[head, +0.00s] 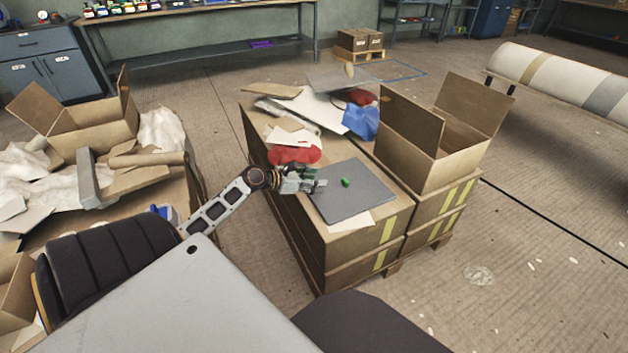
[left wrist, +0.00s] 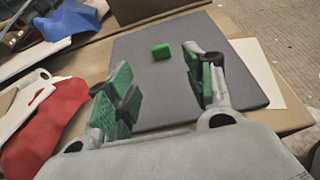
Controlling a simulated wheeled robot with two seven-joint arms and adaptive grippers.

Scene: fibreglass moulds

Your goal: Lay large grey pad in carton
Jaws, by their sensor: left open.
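The large grey pad (head: 352,188) lies flat on top of closed cardboard boxes in the middle of the head view. It also fills the middle of the left wrist view (left wrist: 150,50). A small green block (head: 345,182) sits on the pad, and it shows in the left wrist view (left wrist: 161,51). My left gripper (head: 318,184) is open and empty over the pad's near left side, its green-padded fingers apart. The open carton (head: 450,165) stands to the right on the boxes with its flaps up; its inside bottom is hidden. My right gripper is not in view.
A red cloth (head: 295,155), a blue cloth (head: 361,122) and loose boards crowd the stack behind the pad. White paper (head: 352,222) sticks out from under the pad. Another open box (head: 95,125) with packing stands at left. The floor at right is mostly clear.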

